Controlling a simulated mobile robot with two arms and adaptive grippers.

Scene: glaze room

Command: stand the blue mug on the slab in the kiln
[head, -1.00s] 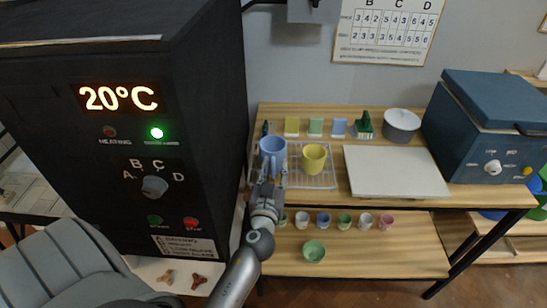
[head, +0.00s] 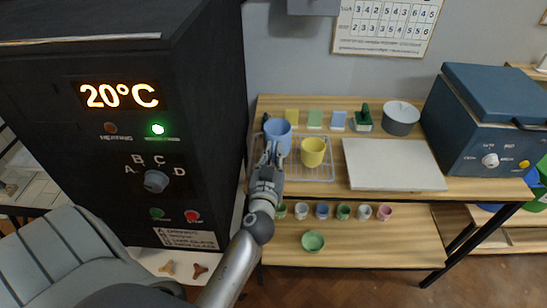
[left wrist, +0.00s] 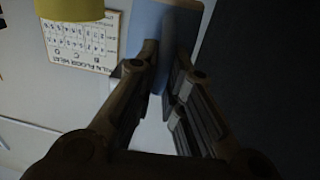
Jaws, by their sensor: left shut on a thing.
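The blue mug (head: 279,136) is upright at the left end of the bench, over the back left part of a wire rack (head: 318,175). My left gripper (head: 272,160) is shut on it from the front. In the left wrist view the gripper fingers (left wrist: 166,85) close on the mug's blue wall (left wrist: 160,25). I cannot tell whether its base is clear of the rack. The large black cabinet (head: 60,155) at left, reading 20°C with a green lamp lit, looks like the kiln. Its inside and any slab in it are hidden. My right gripper is not in view.
A yellow mug (head: 313,152) stands on the rack, close right of the blue mug. A pale board (head: 395,165) lies further right, beside a blue lidded box (head: 485,120). A grey pot (head: 401,119) and coloured tiles stand behind. Small cups line the lower shelf (head: 380,250).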

